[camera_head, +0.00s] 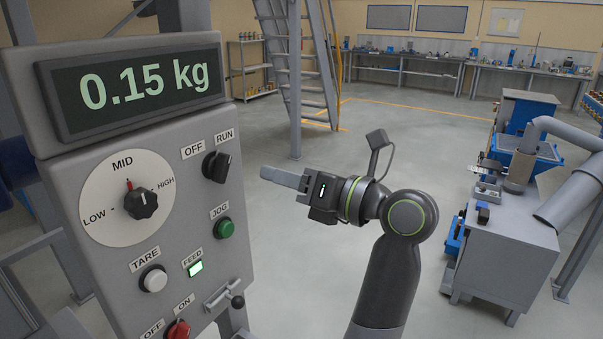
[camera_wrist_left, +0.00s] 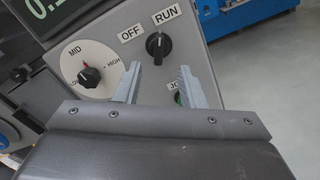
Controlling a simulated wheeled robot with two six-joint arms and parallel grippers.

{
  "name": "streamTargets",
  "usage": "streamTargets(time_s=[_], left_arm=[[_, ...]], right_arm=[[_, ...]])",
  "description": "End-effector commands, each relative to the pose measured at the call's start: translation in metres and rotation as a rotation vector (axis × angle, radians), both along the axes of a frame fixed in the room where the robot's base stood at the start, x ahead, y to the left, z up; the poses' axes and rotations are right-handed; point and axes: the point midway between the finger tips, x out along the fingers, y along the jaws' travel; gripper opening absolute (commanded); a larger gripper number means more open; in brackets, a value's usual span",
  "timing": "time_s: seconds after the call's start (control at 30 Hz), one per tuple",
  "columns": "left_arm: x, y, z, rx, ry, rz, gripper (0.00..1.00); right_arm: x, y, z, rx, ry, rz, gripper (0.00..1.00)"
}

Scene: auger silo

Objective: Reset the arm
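My left gripper (camera_head: 267,173) is held in the air to the right of the grey control panel (camera_head: 117,262), apart from it, fingers pointing left towards it. In the left wrist view its two grey fingers (camera_wrist_left: 158,88) stand wide apart with nothing between them. Beyond them are the black OFF/RUN switch (camera_wrist_left: 159,46) and the green JOG button (camera_wrist_left: 178,99), partly hidden by a finger. The switch handle (camera_head: 216,166) appears turned towards RUN. The speed knob (camera_head: 140,203) points near MID. The display (camera_head: 145,85) reads 0.15 kg. My right gripper is not in view.
The panel also has a white TARE button (camera_head: 153,279), a lit green FEED lamp (camera_head: 195,268) and a red knob (camera_head: 178,329). A grey machine cabinet (camera_head: 505,252) stands at right. Metal stairs (camera_head: 302,85) and workbenches (camera_head: 420,62) are farther back. The floor between is clear.

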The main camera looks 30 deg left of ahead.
Motion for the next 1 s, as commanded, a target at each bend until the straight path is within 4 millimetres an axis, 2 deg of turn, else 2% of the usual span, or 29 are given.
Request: streamTargets(time_s=[0.27,0.37,0.47,0.57,0.63,0.73,0.87,0.9,0.97,1.0], left_arm=[[0.005,0.001,-0.002,0.044,0.033,0.008,0.36],[0.021,0.002,-0.011,0.186,0.139,0.026,0.36],[0.053,-0.002,-0.033,0.428,0.332,0.024,0.36],[0.094,-0.013,-0.079,0.706,0.582,-0.027,0.36],[0.121,-0.023,-0.125,0.886,0.759,-0.092,0.36],[0.145,-0.034,-0.196,1.083,0.977,-0.203,0.36],[0.155,-0.042,-0.295,1.275,1.226,-0.369,0.36],[0.154,-0.044,-0.326,1.323,1.297,-0.423,0.36],[0.148,-0.045,-0.372,1.389,1.399,-0.507,0.36],[0.142,-0.045,-0.402,1.426,1.464,-0.564,0.36]], right_arm=[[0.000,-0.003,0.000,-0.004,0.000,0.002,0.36],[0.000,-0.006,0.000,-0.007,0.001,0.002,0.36],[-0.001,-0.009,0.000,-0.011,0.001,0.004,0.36],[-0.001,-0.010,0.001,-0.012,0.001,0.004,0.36],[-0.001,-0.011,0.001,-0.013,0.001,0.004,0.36],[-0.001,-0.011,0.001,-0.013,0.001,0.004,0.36],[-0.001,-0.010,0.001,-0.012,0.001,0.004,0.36],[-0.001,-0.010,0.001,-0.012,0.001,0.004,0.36],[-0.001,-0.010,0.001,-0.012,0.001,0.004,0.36],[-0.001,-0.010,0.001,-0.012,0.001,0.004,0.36]])
